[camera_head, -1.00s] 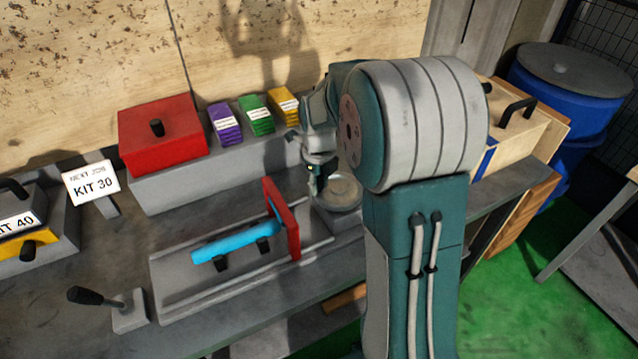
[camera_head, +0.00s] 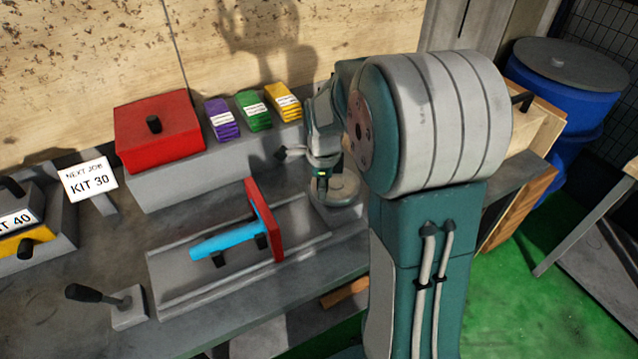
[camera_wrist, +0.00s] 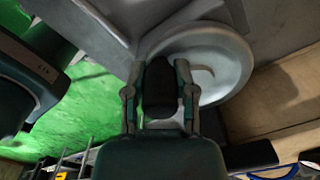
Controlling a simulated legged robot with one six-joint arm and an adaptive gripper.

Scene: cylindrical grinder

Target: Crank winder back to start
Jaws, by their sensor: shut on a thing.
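The winder is a pale grey round wheel (camera_head: 345,188) at the right end of the grinder bed (camera_head: 190,292). It also shows large in the wrist view (camera_wrist: 225,55). My gripper (camera_wrist: 157,85) is shut on the wheel's black crank handle (camera_wrist: 160,92), with one finger on each side of it. In the head view my gripper (camera_head: 322,182) is over the wheel's left side, and my arm partly hides it. A red upright plate (camera_head: 264,220) stands across the bed, with a blue cylinder (camera_head: 220,244) lying to its left on dark supports.
A red box (camera_head: 160,140) and purple, green and yellow labelled packs (camera_head: 253,110) sit on a grey ledge behind. A black-knobbed lever (camera_head: 100,296) stands front left. A wooden box (camera_head: 535,130) and blue drum (camera_head: 570,85) are at right.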

